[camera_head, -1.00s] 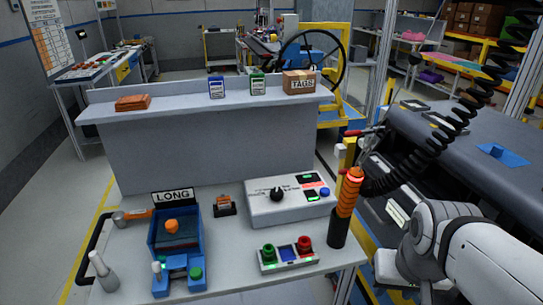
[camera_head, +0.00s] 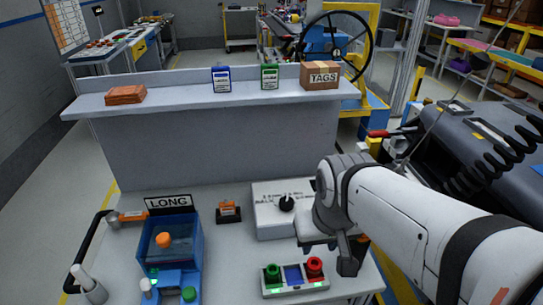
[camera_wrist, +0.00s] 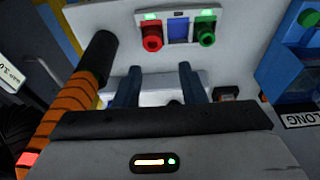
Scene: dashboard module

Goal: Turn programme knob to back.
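The black programme knob (camera_head: 287,203) stands on top of a white control box (camera_head: 268,222) in the head view. Its pointer direction is too small to tell. My gripper (camera_head: 345,262) is to the right of the knob, apart from it, and my arm covers the right part of the box. In the wrist view my gripper (camera_wrist: 159,72) has its two dark fingers spread with nothing held. The white box (camera_wrist: 160,92) shows between and beyond the fingers. A small dark shape near the right finger may be the knob, mostly hidden by the gripper body.
A panel with a green button (camera_head: 272,272) and a red button (camera_head: 315,266) lies in front of the box. An orange-banded handle (camera_wrist: 70,105) stands close beside my gripper. A blue fixture (camera_head: 170,245) is at left, and a raised shelf (camera_head: 190,92) runs behind.

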